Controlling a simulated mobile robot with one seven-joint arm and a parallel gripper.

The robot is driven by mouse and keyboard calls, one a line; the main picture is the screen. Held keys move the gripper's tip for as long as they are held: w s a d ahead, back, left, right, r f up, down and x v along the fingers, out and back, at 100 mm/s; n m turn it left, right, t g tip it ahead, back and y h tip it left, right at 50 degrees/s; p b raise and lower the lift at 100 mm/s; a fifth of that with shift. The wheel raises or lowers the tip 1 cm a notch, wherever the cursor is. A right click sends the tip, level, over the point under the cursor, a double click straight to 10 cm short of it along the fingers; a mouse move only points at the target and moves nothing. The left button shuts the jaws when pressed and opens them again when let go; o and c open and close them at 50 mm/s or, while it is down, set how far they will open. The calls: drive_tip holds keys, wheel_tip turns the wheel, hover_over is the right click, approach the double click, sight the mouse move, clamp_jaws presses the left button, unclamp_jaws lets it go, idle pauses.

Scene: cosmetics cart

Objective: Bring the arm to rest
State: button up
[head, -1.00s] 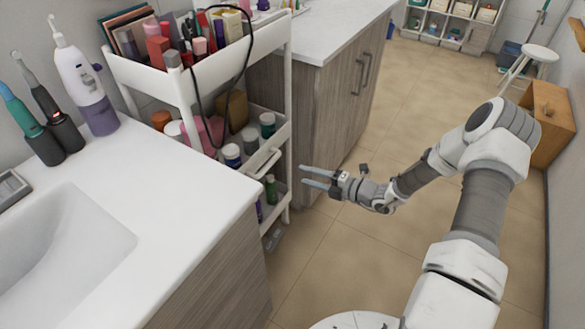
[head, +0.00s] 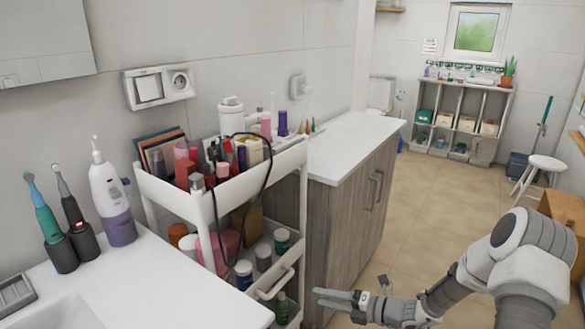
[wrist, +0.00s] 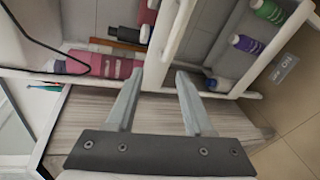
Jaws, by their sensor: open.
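My gripper (head: 338,299) is at the lower middle of the head view, in front of the cart's right side, with its fingers pointing left. In the wrist view my gripper (wrist: 155,82) shows two grey fingers spread apart with nothing between them. The white cosmetics cart (head: 255,187) stands left of it, between two counters. In the wrist view the cart's white frame (wrist: 166,45) lies just beyond the fingertips. I cannot tell whether they touch it.
A white-topped counter (head: 345,147) stands behind the cart. The sink counter (head: 190,290) holds electric toothbrushes (head: 52,235) and a white-and-purple device (head: 112,195). A black cable (head: 268,170) hangs over the cart's side. A stool (head: 545,163) stands at the far right. The floor (head: 440,190) between is clear.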

drive_tip(key=s+a+r+n+g+h, duration=0.25)
drive_tip(key=s+r+n, duration=0.45)
drive_tip(key=n, duration=0.4)
drive_tip(key=s+a+r+n+g+h, duration=0.1)
drive_tip(key=s+r+n+g+h, duration=0.25)
drive_tip(key=s+r+n, duration=0.45)
drive_tip(key=s+d+r+n+t+h, duration=0.2)
drive_tip(key=s+d+r+n+h, duration=0.2)
drive_tip(key=s+r+n, duration=0.45)
drive_tip(key=s+d+r+n+t+h, duration=0.2)
drive_tip(key=s+d+r+n+h, duration=0.3)
drive_tip(key=n, duration=0.7)
wheel_tip(320, 180, up, 17)
drive_tip(key=a+y+p, duration=0.1)
drive_tip(key=p, duration=1.5)
drive_tip(key=shift+w+a+r+y, duration=0.15)
drive_tip(key=shift+w+a+y, duration=0.1)
drive_tip(key=shift+w+y, duration=0.15)
drive_tip(key=shift+a+n, duration=0.15)
drive_tip(key=shift+n, duration=0.1)
